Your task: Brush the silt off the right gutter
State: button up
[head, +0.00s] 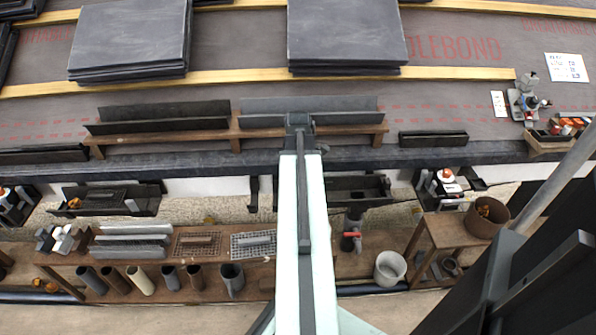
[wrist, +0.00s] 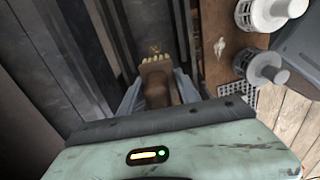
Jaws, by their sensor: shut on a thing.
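My gripper (wrist: 157,97) is shut on a brush (wrist: 156,88) with a brown wooden handle; its pale bristles point away from me over dark surfaces. In the head view my arm's end (head: 300,122) reaches over the eave, and the brush is hidden there. A dark trough, apparently the right gutter (head: 352,186), hangs below the eave, partly covered by my arm. Long dark channels (wrist: 100,45) lie left of the brush in the wrist view. I cannot tell whether the bristles touch anything. I cannot make out the silt clearly.
Another dark trough (head: 112,198) hangs at the left. A wooden bench (head: 200,270) below holds pipes and trays. Slate stacks (head: 345,35) lie on the roof. A wooden stand (head: 447,232) with a brown bucket (head: 485,215) and a white bucket (head: 390,267) stand at right.

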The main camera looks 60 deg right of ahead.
jog(key=shift+r+p, duration=1.1)
jog(key=shift+r, duration=0.35)
jog(key=shift+f, duration=0.1)
